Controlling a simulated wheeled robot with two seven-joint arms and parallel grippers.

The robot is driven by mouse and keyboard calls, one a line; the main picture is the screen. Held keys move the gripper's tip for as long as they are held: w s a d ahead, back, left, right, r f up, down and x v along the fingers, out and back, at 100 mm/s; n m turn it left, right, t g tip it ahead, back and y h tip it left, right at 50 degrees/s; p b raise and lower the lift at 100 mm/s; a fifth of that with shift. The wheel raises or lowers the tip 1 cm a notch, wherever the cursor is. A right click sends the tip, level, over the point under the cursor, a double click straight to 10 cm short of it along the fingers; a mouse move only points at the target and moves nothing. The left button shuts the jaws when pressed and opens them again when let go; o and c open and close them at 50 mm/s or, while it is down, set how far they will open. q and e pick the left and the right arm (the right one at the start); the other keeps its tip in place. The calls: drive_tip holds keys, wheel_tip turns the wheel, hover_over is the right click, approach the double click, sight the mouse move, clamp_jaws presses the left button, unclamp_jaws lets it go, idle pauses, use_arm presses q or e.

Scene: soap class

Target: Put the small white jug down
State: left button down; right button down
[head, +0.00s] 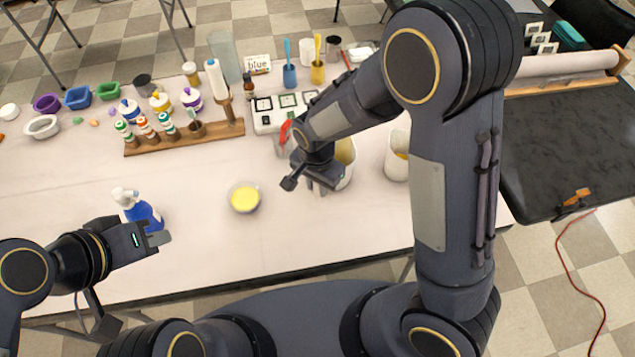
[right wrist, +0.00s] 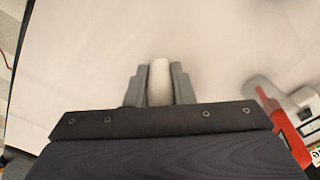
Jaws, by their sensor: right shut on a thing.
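The small white jug (head: 348,177) is mostly hidden behind my right gripper (head: 312,185) and forearm in the head view. Some yellow shows at its top. In the right wrist view, my right gripper (right wrist: 160,82) is shut on a narrow whitish part of the jug (right wrist: 160,85), probably its handle. I cannot tell whether its base touches the table. My left gripper (head: 160,235) is beside the blue spray bottle (head: 143,212) at the front left. I cannot tell how far apart its fingers are.
A clear bowl of yellow liquid (head: 245,198) stands left of the jug. A white pot (head: 397,158) stands to its right. A red-handled thing (head: 285,132) is close behind my right gripper. Bottles, a wooden rack (head: 215,132) and cups line the back. The table's front middle is clear.

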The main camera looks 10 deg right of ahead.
drive_tip(key=shift+f, duration=0.2)
drive_tip(key=c, duration=1.3)
unclamp_jaws()
drive_tip(key=shift+o, duration=0.2)
drive_tip(key=shift+r, duration=0.1)
wheel_tip(320, 180, up, 12)
drive_tip(key=shift+r+p, duration=0.15)
drive_tip(key=shift+p, duration=0.2)
drive_tip(key=s+d+r+n+t+y, duration=0.2)
drive_tip(key=s+d+r+n, duration=0.1)
drive_tip(key=s+d, duration=0.3)
drive_tip(key=s+d+r+n+t+y, duration=0.2)
drive_tip(key=s+d+r+n+t, duration=0.1)
drive_tip(key=s+d, duration=0.4)
drive_tip(key=s+r+n, duration=0.1)
drive_tip(key=s, duration=0.2)
